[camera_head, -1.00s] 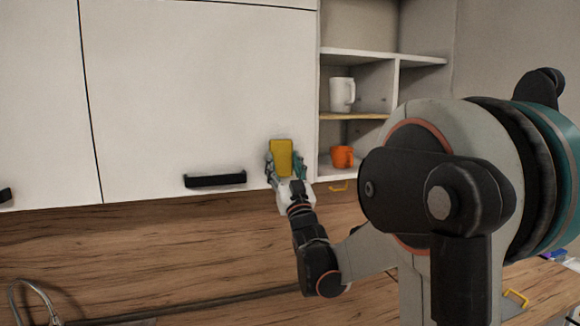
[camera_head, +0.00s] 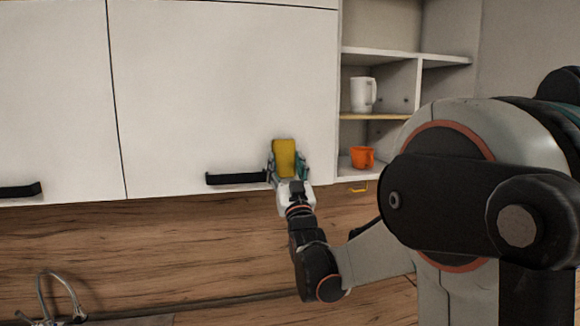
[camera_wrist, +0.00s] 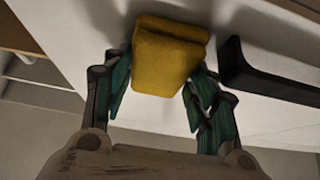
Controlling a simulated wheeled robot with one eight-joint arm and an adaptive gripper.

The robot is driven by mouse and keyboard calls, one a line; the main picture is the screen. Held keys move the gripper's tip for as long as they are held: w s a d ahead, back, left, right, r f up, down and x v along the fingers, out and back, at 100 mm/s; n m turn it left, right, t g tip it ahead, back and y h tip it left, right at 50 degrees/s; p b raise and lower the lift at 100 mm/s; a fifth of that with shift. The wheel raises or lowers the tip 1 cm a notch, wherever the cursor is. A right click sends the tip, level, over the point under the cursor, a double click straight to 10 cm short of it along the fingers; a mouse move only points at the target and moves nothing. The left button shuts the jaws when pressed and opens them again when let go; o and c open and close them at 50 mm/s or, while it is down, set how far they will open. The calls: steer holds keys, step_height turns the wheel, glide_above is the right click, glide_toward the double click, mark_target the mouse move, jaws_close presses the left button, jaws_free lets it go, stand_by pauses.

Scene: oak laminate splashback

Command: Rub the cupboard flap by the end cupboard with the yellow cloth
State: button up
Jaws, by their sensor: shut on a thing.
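The yellow cloth (camera_head: 285,158) is a folded pad held upright in my gripper (camera_head: 287,172). It also shows in the wrist view (camera_wrist: 167,57), between the two teal fingers of my gripper (camera_wrist: 155,92). The gripper is shut on it. The white cupboard flap (camera_head: 220,90) is closed, with a black bar handle (camera_head: 236,178) near its lower edge. The cloth is at the flap's lower right part, just right of the handle. It appears to be against the flap or very close; contact cannot be told for certain.
The handle also stands out close by in the wrist view (camera_wrist: 265,75). Open shelves right of the flap hold a white mug (camera_head: 363,95) and an orange mug (camera_head: 362,157). Another white door (camera_head: 50,100) is at left. A tap (camera_head: 58,295) is below left.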

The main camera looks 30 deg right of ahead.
steer(key=shift+s, duration=0.1)
steer(key=shift+s+a, duration=0.3)
steer(key=shift+s, duration=0.6)
steer(key=shift+s+a, duration=0.25)
steer(key=shift+s, duration=0.7)
steer(key=shift+s+a, duration=0.3)
steer(key=shift+s, duration=0.6)
steer(key=s, duration=0.2)
steer(key=shift+s+a+p, duration=0.35)
steer(key=shift+s+a, duration=0.05)
steer(key=shift+w+d+f+b, duration=0.1)
steer(key=shift+w+d+b, duration=0.2)
steer(key=shift+w, duration=0.8)
steer(key=shift+w+d+r+b, duration=0.1)
steer(key=shift+w+d+b, duration=0.2)
steer(key=shift+w, duration=0.8)
steer(key=shift+w+d+f+b, duration=0.1)
steer(key=shift+w+d+b, duration=0.2)
steer(key=shift+w, duration=0.8)
steer(key=shift+w+d, duration=0.2)
steer(key=shift+w, duration=0.3)
steer(key=shift+w+d, duration=0.15)
steer(key=shift+w, duration=0.3)
